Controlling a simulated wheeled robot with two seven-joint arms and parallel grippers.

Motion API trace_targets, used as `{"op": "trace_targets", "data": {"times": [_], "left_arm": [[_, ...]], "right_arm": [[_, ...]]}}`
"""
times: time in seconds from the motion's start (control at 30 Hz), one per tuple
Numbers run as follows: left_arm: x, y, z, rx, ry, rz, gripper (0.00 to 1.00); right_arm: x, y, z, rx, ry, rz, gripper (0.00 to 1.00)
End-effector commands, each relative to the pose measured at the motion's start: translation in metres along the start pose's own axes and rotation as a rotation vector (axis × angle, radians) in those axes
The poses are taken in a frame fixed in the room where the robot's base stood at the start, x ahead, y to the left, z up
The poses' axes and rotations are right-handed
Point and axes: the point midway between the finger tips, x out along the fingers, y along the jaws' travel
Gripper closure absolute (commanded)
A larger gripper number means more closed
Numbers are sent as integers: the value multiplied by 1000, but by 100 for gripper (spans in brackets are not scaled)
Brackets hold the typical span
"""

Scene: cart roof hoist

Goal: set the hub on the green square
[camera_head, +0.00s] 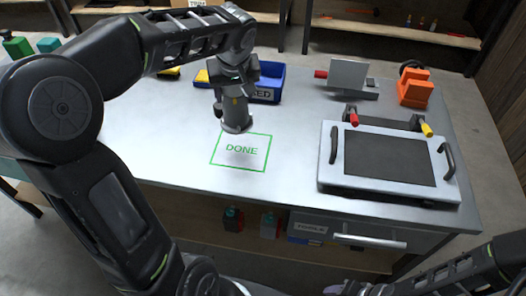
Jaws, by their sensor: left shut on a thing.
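The hub (236,113) is a grey cylinder with a wider, flared bottom end. It hangs roughly upright below my left gripper (234,88), which is shut on it. In the picture its bottom end overlaps the far edge of the green square (242,167), an outline marked DONE on the bench top. A faint dark patch lies inside the square, and the hub looks to be a little above the bench. My right arm (450,277) comes in at the lower right. Its jaws cannot be made out.
The grey bench (180,150) is clear around the square. A blue bin (268,84) stands behind the hub. A framed panel with black handles (387,161) lies to the right. A grey block (349,75) and an orange tool (415,88) stand at the back right.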

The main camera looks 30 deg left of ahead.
Motion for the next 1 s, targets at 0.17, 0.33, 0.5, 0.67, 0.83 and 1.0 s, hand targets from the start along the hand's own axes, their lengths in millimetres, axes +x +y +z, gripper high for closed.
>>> {"op": "trace_targets", "data": {"times": [0.17, 0.33, 0.5, 0.67, 0.83, 1.0], "left_arm": [[1, -2, 6, -3, 3, 0, 100], [1, -2, 6, -6, 3, -1, 100], [3, -2, 7, -5, 2, -1, 100], [21, -2, 15, -4, -1, -3, 100], [48, -2, 26, -3, -1, -3, 100], [60, -2, 30, -5, 2, -2, 100]], "right_arm": [[-1, -1, 0, -2, 1, -1, 44], [0, -1, 0, -2, 1, -1, 44], [-1, -1, 0, -2, 1, -1, 44], [-1, -1, 0, -1, 1, 0, 44], [-2, -1, 0, -1, 0, 0, 44], [-2, -1, 0, -1, 0, 0, 44]]}}
